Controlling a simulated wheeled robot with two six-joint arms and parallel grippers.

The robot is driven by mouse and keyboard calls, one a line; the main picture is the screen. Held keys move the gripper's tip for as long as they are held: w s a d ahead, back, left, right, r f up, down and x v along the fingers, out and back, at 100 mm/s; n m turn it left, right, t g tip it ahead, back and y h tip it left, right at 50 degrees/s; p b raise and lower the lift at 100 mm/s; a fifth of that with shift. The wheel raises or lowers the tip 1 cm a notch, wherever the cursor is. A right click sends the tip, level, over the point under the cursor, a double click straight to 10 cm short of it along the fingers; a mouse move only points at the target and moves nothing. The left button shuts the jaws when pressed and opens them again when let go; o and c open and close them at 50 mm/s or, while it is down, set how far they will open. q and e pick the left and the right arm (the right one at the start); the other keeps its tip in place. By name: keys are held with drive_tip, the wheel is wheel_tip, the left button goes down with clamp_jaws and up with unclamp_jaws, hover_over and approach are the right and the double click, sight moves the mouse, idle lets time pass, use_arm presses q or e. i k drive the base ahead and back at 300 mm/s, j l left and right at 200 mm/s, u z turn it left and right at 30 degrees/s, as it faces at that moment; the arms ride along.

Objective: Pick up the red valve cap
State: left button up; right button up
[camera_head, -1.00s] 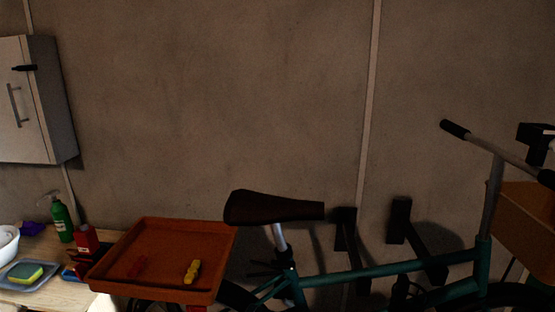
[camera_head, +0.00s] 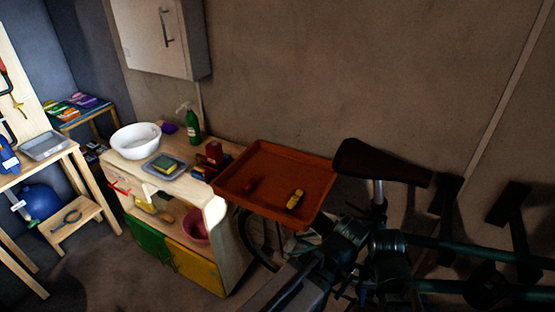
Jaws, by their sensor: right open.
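A small dark red piece (camera_head: 251,184), which looks like the red valve cap, lies in the left half of the orange tray (camera_head: 268,147). It is small and dim, so its shape is hard to tell. A yellow piece (camera_head: 295,199) lies to its right in the same tray. My right gripper (camera_head: 362,222) is open, in the dark area to the right of the tray and in front of the bicycle. It is apart from the red piece, and its fingertips are hard to make out. My left gripper is out of view.
The bicycle saddle (camera_head: 385,162) and its teal frame (camera_head: 460,246) stand right of the tray. A wooden workbench (camera_head: 222,240) to its left holds a white bowl (camera_head: 136,139), a green bottle (camera_head: 193,125) and a sponge tray (camera_head: 164,167). Floor shows at lower left.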

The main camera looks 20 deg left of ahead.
sight(251, 185)
drive_tip(key=j+u, duration=0.8)
